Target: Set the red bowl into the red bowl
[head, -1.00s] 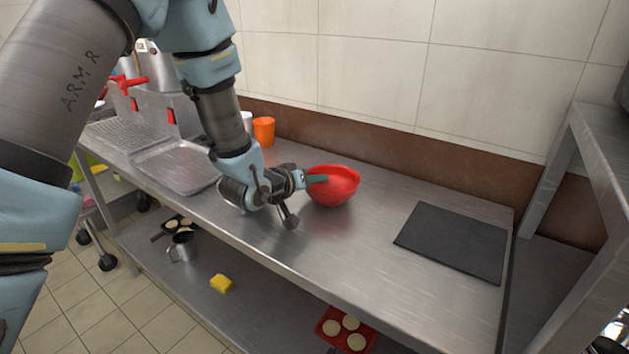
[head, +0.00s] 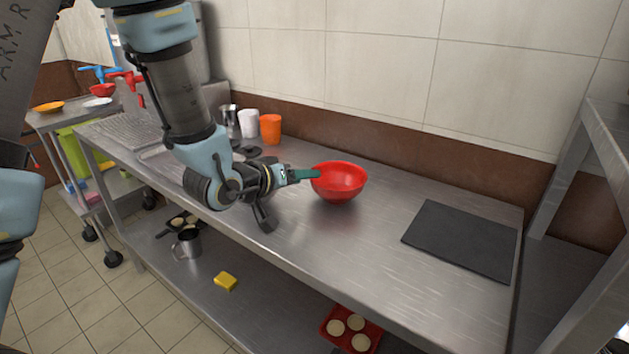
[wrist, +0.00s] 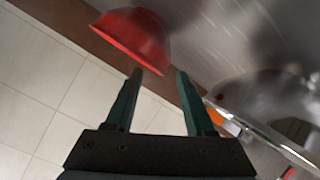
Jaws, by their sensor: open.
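A red bowl (head: 340,186) stands upright on the steel counter, near its middle. It also shows in the wrist view (wrist: 132,35), at the upper left just past the fingertips. A second, smaller-looking red bowl (head: 103,90) is on a cart at the far left. My gripper (head: 312,174) is at the left side of the counter bowl, and its green fingers overlap the rim in the head view. In the wrist view my gripper (wrist: 160,76) is open with nothing between its fingers. Whether a finger touches the bowl cannot be told.
An orange cup (head: 270,129) and a white cup (head: 248,123) stand at the back wall. A black board (head: 460,240) lies at the right. The counter (head: 370,245) is clear between bowl and board. The cart (head: 60,117) also holds an orange dish (head: 48,107).

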